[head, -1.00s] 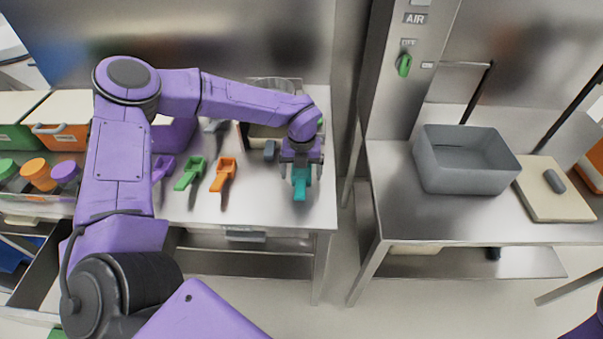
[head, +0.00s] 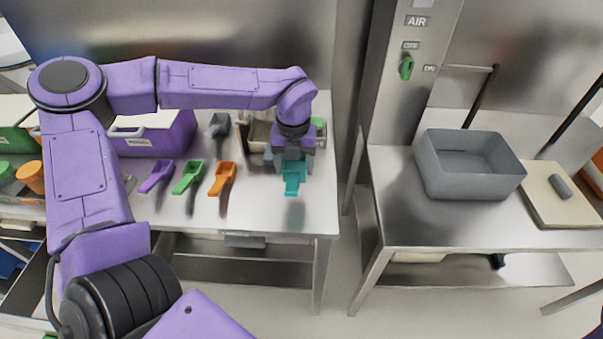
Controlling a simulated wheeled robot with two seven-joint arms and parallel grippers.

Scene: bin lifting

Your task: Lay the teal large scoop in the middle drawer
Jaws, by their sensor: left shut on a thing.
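The teal large scoop (head: 293,182) is at the right end of the left steel table, its lower part showing below my left gripper (head: 292,161). The gripper points down and is shut on the scoop; its fingertips hide the grip. I cannot tell whether the scoop is clear of the tabletop. A closed drawer front with a grey handle (head: 244,241) shows under the table's front edge. An open drawer (head: 27,292) shows partly at the lower left, behind my left arm. I cannot tell which is the middle drawer. My right gripper is out of view.
Purple (head: 157,176), green (head: 187,177) and orange (head: 223,179) scoops lie left of the teal one, with a grey scoop (head: 218,126) behind. A purple bin (head: 160,138) stands behind them. A grey bin (head: 470,185) sits on the right table, across a gap.

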